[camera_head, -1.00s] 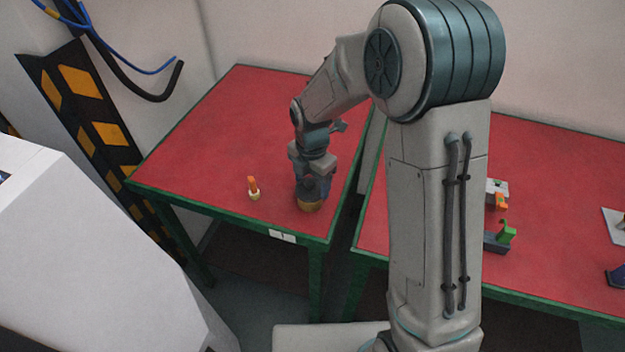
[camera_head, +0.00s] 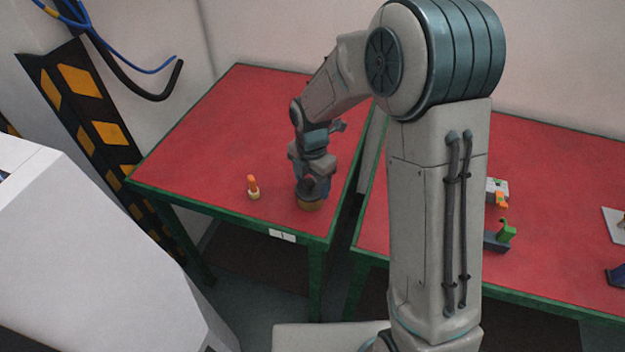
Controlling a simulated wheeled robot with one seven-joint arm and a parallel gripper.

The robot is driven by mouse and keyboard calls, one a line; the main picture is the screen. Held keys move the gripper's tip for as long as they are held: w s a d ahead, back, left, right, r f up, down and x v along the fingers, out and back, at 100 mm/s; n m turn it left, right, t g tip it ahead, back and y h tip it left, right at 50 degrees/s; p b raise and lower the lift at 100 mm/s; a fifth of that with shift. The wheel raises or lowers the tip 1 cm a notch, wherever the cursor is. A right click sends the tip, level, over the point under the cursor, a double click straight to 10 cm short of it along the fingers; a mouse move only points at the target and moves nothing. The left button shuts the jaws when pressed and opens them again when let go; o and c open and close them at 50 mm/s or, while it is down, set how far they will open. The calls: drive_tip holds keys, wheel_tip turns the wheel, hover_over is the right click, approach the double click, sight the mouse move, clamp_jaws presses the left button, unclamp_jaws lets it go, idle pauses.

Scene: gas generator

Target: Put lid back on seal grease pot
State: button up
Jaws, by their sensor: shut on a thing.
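My gripper (camera_head: 312,191) points down at the front right part of the left red table. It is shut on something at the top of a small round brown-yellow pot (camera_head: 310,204). The fingers hide most of what they hold, which looks like a dark lid. I cannot tell whether the lid sits flush on the pot or just above it. The pot stands upright near the table's front edge.
A small cream-based object with an upright orange part (camera_head: 253,188) stands left of the pot. The left red table (camera_head: 225,130) is otherwise mostly clear. A gap separates it from the right table (camera_head: 560,190), which holds a green-topped part (camera_head: 506,232) and other parts.

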idle(0.4)
drive_tip(key=o, duration=1.1)
drive_tip(key=shift+o, duration=0.2)
drive_tip(key=shift+r, duration=0.1)
drive_tip(key=shift+r+p, duration=2.9)
drive_tip(key=shift+r, duration=0.55)
clamp_jaws()
